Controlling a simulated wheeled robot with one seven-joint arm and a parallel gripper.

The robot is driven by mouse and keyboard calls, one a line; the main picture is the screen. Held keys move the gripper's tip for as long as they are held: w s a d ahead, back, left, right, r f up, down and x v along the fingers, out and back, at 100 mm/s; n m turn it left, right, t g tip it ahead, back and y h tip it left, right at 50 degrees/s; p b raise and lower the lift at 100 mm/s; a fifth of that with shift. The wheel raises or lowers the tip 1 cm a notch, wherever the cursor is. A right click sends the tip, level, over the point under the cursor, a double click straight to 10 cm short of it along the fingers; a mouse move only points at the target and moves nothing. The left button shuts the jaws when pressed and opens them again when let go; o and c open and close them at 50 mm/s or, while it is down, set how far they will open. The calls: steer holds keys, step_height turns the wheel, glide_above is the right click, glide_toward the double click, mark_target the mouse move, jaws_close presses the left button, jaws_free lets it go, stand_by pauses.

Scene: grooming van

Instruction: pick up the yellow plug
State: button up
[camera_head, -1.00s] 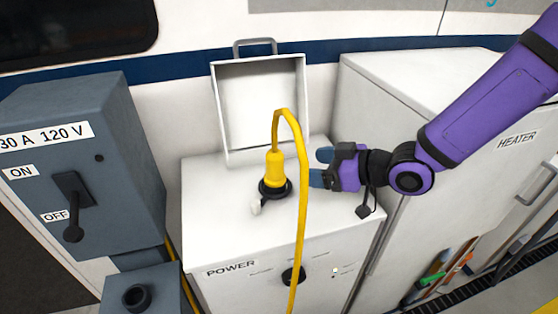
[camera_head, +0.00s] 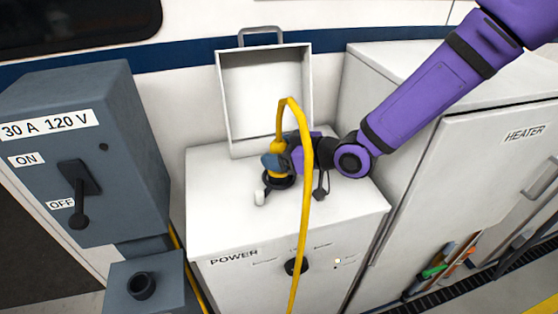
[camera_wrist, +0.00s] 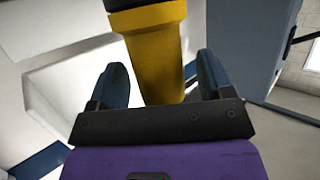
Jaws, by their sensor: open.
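The yellow plug (camera_head: 278,146) stands upright in a black round socket (camera_head: 279,181) on top of the white POWER box (camera_head: 222,205). Its yellow cable (camera_head: 307,170) arches up and hangs down over the box front. My gripper (camera_head: 276,162) is at the plug from the right, partly hiding it. In the wrist view the plug (camera_wrist: 158,60) sits between the two blue fingers (camera_wrist: 160,82), with the jaws open and gaps visible at both sides. Contact with the fingers cannot be seen.
A raised white lid (camera_head: 265,95) stands behind the plug. A grey switch box (camera_head: 110,185) with an ON/OFF lever (camera_head: 77,195) is at left. The white HEATER cabinet (camera_head: 460,150) is at right.

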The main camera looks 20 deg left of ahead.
steer(key=shift+a, duration=0.1)
steer(key=c, duration=1.2)
steer(key=shift+o, duration=0.2)
steer(key=shift+r, duration=0.15)
